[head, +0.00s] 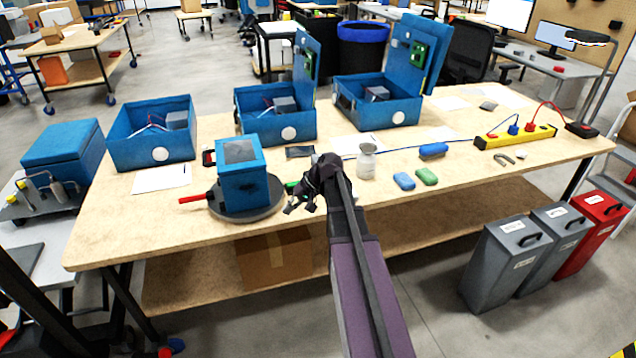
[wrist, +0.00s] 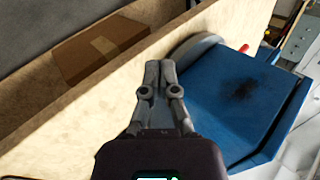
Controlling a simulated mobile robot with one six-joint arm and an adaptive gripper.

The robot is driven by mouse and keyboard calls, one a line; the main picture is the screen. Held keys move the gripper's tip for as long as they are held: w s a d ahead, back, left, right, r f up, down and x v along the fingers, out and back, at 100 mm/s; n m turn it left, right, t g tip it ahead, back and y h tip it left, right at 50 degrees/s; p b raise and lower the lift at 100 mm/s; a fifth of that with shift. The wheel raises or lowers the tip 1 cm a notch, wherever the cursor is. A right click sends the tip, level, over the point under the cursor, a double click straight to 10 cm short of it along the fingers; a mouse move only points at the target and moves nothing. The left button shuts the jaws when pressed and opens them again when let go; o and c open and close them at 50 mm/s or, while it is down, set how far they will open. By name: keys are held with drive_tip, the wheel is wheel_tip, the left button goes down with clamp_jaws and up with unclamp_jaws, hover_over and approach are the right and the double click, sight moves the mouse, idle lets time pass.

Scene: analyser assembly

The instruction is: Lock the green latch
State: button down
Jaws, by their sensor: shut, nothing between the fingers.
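A blue analyser box (head: 241,180) stands on a round grey turntable (head: 268,209) at the left part of the bench. A small green part (head: 292,187), likely the green latch, shows at the box's right side, partly hidden by my gripper. A red handle (head: 192,199) sticks out on the left. My gripper (head: 291,207) is shut and empty, just right of the turntable. In the wrist view its closed fingers (wrist: 160,68) lie beside the blue box (wrist: 235,98) and the turntable (wrist: 192,47); contact cannot be told.
Open blue boxes (head: 150,135) stand along the back of the wooden bench (head: 120,225). A cardboard box (wrist: 103,46) sits on the lower shelf.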

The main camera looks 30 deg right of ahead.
drive_tip(key=w+d+t+y+b, duration=0.1)
drive_tip(key=d+b, duration=0.1)
drive_tip(key=d, duration=0.2)
drive_tip(key=w+d+f+m+t+y+b, duration=0.1)
drive_tip(key=w+d+b, duration=0.1)
drive_tip(key=d, duration=0.3)
drive_tip(key=w+d+t+y+b, duration=0.1)
drive_tip(key=w+d+b, duration=0.1)
drive_tip(key=d, duration=0.2)
drive_tip(key=shift+w+d+f+m+t, duration=0.2)
drive_tip(key=shift+d+f+m+t, duration=0.1)
drive_tip(key=shift+m, duration=0.1)
drive_tip(key=d+t+b, duration=0.1)
drive_tip(key=d, duration=0.3)
drive_tip(key=d+m+t+y+b, duration=0.1)
drive_tip(key=d+b, duration=0.1)
drive_tip(key=d, duration=0.3)
drive_tip(key=d+r+t+y+b, duration=0.1)
drive_tip(key=d, duration=0.4)
drive_tip(key=shift+w+d+t+b, duration=0.1)
drive_tip(key=shift+w+t+b, duration=0.2)
drive_tip(key=shift+b, duration=0.1)
drive_tip(key=shift+s+d+r+m, duration=0.1)
drive_tip(key=shift+s+d+m, duration=0.05)
drive_tip(key=shift+d+m, duration=0.2)
drive_tip(key=shift+a, duration=0.15)
drive_tip(key=b+x, duration=0.2)
drive_tip(key=x, duration=1.2)
drive_tip(key=shift+r, duration=0.1)
